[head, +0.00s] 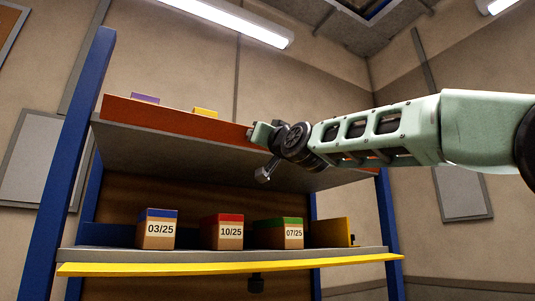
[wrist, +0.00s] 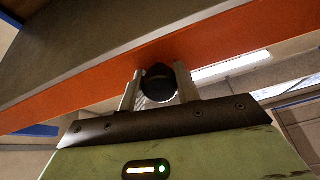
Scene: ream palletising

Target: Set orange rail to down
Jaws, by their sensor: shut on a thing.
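The orange rail (head: 170,119) stands upright along the front edge of the upper shelf (head: 190,145). It also crosses the wrist view as a slanted orange band (wrist: 90,102). A round black knob (wrist: 158,78) sits on the rail's face. In the head view my gripper hides the knob and part of the rail.
The lower shelf (head: 100,254) holds boxes labelled 03/25 (head: 157,230), 10/25 (head: 223,232) and 07/25 (head: 280,234), and a yellow panel (head: 330,233). A yellow rail (head: 220,264) lies lowered at its front. Purple (head: 145,98) and yellow (head: 205,111) tops show behind the orange rail.

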